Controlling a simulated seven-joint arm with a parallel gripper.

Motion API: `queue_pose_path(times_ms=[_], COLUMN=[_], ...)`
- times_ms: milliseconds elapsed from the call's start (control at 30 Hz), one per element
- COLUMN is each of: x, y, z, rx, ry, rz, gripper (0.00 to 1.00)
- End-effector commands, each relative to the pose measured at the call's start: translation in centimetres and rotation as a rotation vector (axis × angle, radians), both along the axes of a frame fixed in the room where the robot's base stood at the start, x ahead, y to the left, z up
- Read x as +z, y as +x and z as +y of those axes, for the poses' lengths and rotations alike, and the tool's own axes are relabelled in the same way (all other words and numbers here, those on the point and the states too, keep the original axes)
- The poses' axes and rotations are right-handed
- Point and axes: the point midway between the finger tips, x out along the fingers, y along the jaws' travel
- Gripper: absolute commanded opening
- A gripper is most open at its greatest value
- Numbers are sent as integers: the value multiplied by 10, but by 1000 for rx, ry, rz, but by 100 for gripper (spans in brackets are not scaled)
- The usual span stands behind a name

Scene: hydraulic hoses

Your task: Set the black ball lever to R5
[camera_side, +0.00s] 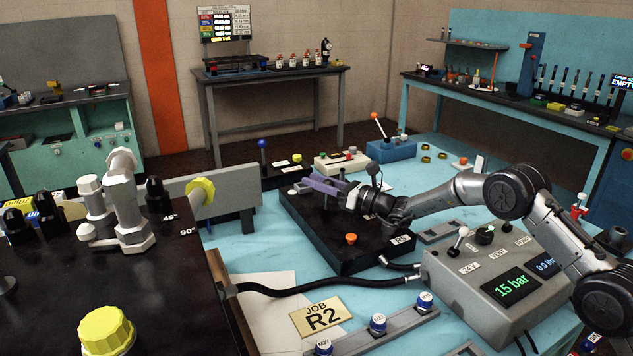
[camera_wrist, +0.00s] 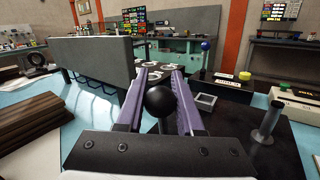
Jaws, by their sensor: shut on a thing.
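The black ball lever (camera_wrist: 160,101) shows in the wrist view as a round black knob on a thin stem. My gripper (camera_wrist: 160,72) has its two purple fingers on either side of the ball, shut on it. In the side view my gripper (camera_side: 326,187) is low over the far left part of the black box (camera_side: 372,258). There the fingers hide the ball. A tan card (camera_side: 321,316) in the side view reads JOB R2.
An orange knob (camera_side: 351,239) stands on the black box. A grey panel (camera_wrist: 95,60) is close on the left in the wrist view. A blue ball lever (camera_side: 262,144) stands behind. A grey console (camera_side: 490,285) reads 15 bar. Blue table shows between the devices.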

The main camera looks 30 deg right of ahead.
Motion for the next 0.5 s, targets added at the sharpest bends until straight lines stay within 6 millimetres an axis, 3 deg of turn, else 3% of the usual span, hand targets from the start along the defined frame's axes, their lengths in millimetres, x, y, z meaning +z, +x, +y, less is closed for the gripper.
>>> queue_pose_path(times_ms=[33,67,200,500], x=[0,0,0,0], y=[0,0,0,0], z=[0,0,0,-1], rx=[0,0,0,0], ry=[0,0,-1,0], rz=[0,0,1,1], gripper=[0,40,65,66])
